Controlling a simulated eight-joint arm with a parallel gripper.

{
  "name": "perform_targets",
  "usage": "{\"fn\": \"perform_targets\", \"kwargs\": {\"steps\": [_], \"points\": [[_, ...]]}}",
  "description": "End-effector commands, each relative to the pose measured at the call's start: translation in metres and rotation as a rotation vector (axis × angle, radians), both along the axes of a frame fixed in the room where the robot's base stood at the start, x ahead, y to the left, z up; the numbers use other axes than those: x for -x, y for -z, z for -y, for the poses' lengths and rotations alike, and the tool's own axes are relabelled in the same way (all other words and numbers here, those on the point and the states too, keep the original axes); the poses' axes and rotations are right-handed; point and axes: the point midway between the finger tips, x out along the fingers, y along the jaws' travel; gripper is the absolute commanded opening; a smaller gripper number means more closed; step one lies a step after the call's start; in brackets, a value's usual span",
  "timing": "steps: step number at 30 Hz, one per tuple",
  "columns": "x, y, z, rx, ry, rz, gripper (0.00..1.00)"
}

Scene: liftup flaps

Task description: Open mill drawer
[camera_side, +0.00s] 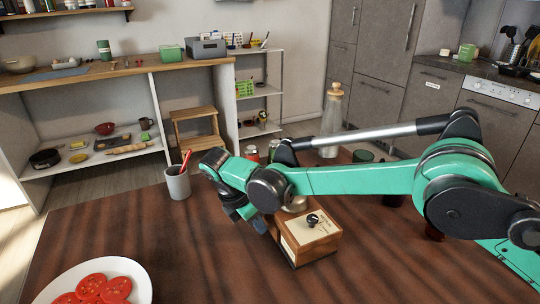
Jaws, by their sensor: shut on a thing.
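The mill (320,247) is a small wooden box with a pale upper face, a black knob and a metal part behind. It stands on the dark wooden table. My gripper (257,224) is low at the mill's left side, with its fingers pointing down towards the table. It is shut on a part at that side, where the drawer seems to be. The fingertips and the held part are mostly hidden by the wrist and small in this view. I cannot tell how far the drawer is out.
A grey cup (177,184) with a red utensil stands left of my gripper. A white plate (135,274) of tomato slices is at the front left. A corked glass bottle (331,122) and jars stand behind my arm. The table's front middle is clear.

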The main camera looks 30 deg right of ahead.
Motion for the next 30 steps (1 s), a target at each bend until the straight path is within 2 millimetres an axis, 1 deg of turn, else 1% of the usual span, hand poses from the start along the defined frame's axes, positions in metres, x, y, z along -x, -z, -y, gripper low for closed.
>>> {"fn": "perform_targets", "kwargs": {"steps": [5,7,15,18,28,29,30], "points": [[0.0,0.0,0.0,0.002,0.0,0.0,0.0],[-0.001,0.0,-0.003,0.002,-0.001,0.0,0.0],[-0.003,0.0,-0.039,0.001,-0.003,0.001,0.0],[-0.002,0.0,-0.046,0.001,-0.001,0.001,0.0],[-0.001,0.0,-0.049,0.001,0.0,-0.001,0.0],[-0.001,0.0,-0.049,0.001,0.0,-0.001,0.26],[-0.001,0.0,-0.049,0.001,0.0,-0.001,0.37]]}}
